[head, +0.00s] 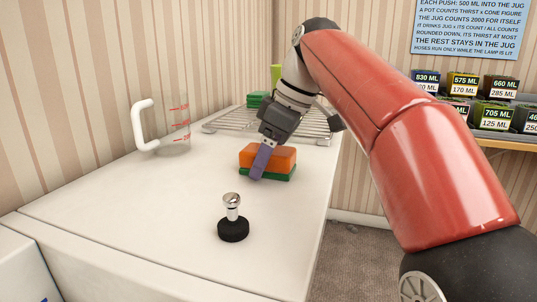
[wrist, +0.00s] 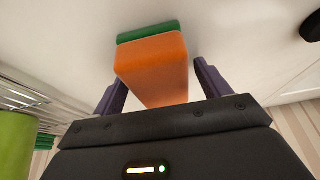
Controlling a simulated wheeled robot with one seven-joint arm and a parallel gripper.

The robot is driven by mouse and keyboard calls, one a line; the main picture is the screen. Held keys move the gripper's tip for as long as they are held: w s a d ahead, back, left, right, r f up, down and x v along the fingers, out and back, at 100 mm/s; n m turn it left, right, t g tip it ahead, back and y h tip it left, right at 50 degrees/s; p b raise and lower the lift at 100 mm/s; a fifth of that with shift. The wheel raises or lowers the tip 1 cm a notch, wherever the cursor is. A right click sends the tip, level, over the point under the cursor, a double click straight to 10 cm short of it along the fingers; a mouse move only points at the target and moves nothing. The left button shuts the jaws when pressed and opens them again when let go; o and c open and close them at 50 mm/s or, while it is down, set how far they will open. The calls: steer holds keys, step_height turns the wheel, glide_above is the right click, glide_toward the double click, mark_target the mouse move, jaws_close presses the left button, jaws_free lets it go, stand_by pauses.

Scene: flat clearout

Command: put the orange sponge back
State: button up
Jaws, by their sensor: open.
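The orange sponge (head: 270,155) has a green layer beneath and rests on the white counter. In the wrist view the sponge (wrist: 152,68) lies between the fingers, with its green layer at the far side. My gripper (head: 258,166) is at the sponge, with a purple finger in front of its near side. In the wrist view my gripper (wrist: 155,85) is open, its two purple fingers on either side of the sponge. A gap shows beside the right finger; whether the left finger touches is unclear.
A black-based stamper with a metal knob (head: 233,220) stands in front on the counter (head: 120,200). A clear jug (head: 172,130) stands at left. Behind are a wire rack (head: 225,124), a green block (head: 257,98) and a lime-green object (head: 276,76). Labelled pots (head: 495,115) sit on a shelf at right.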

steer(key=p+v, duration=0.5)
steer(key=v, duration=0.7)
steer(key=shift+r, duration=0.2)
